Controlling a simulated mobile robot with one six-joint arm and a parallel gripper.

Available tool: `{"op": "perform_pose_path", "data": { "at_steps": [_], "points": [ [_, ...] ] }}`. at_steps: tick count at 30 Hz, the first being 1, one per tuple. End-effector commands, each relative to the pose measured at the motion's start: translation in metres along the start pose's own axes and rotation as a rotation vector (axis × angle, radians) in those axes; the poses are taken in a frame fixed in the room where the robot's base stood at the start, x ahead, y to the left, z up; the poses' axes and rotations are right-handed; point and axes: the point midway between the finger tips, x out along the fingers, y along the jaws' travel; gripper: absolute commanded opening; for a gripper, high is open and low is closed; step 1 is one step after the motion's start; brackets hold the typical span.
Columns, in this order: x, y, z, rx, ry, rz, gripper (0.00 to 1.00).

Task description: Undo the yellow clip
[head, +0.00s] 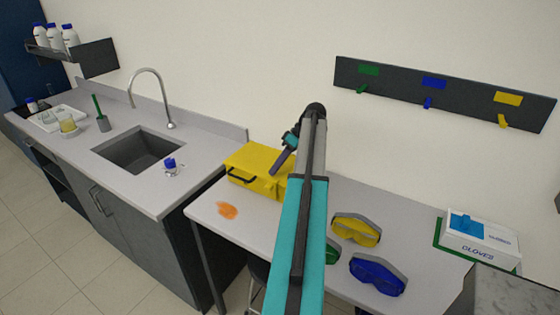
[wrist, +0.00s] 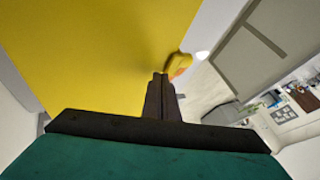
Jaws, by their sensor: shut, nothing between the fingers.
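A yellow case (head: 247,157) with a black handle (head: 240,176) lies on the table. In the wrist view its yellow surface (wrist: 95,50) fills the upper left. A small yellow-orange piece (wrist: 180,66), which looks like the clip, sticks out at the case's right edge there. My gripper (head: 274,172) is over the right part of the case, its fingers shut and empty. In the wrist view the fingertips (wrist: 161,76) are just left of the clip; I cannot tell if they touch it.
Yellow goggles (head: 356,230), blue goggles (head: 377,275) and a glove box (head: 482,240) are on the table's right. An orange stain (head: 227,210) is in front of the case. A hook board (head: 440,95) is on the wall. A sink (head: 140,148) is left.

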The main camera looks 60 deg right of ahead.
Motion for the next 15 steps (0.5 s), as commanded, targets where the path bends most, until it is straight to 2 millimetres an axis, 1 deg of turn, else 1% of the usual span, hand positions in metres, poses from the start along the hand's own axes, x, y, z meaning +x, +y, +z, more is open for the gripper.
{"op": "perform_pose_path", "data": {
  "at_steps": [1,6,15],
  "points": [
    [0.0011,-0.0056,-0.0004,0.0,0.0,0.0,0.0],
    [0.0055,-0.0114,-0.0005,0.0,0.0,0.0,0.0],
    [0.0075,-0.0124,-0.0005,0.0,0.0,0.0,0.0]
  ]
}}
